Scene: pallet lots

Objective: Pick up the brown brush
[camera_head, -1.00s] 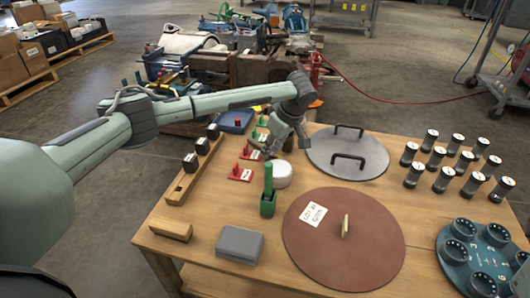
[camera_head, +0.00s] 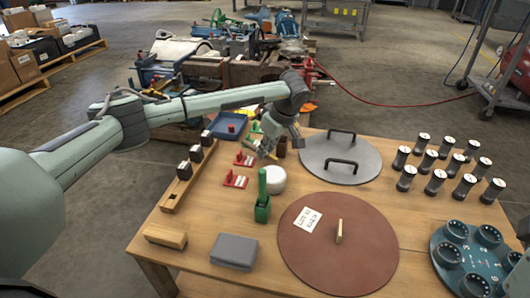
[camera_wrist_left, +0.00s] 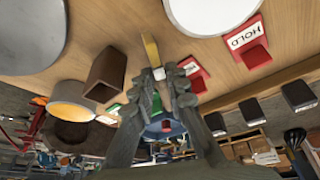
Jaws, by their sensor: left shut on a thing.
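My left gripper (camera_head: 268,152) is over the back of the wooden table, just behind the white round tub (camera_head: 271,180). In the left wrist view its fingers (camera_wrist_left: 158,76) are shut on a thin thing with a yellowish tip and a pale band, which looks like the brown brush (camera_wrist_left: 151,50). The tip points toward the tabletop; the rest is hidden by the fingers. A brown open holder (camera_wrist_left: 106,74) stands beside the gripper, apart from it; it also shows in the head view (camera_head: 281,147). My right gripper is not in view.
A green holder with a green handle (camera_head: 262,208) stands in front of the tub. A grey lid with handles (camera_head: 316,158) and a reddish disc (camera_head: 310,262) lie to the right. Red HOLD markers (camera_head: 236,181) and a wooden rack (camera_head: 172,200) are left.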

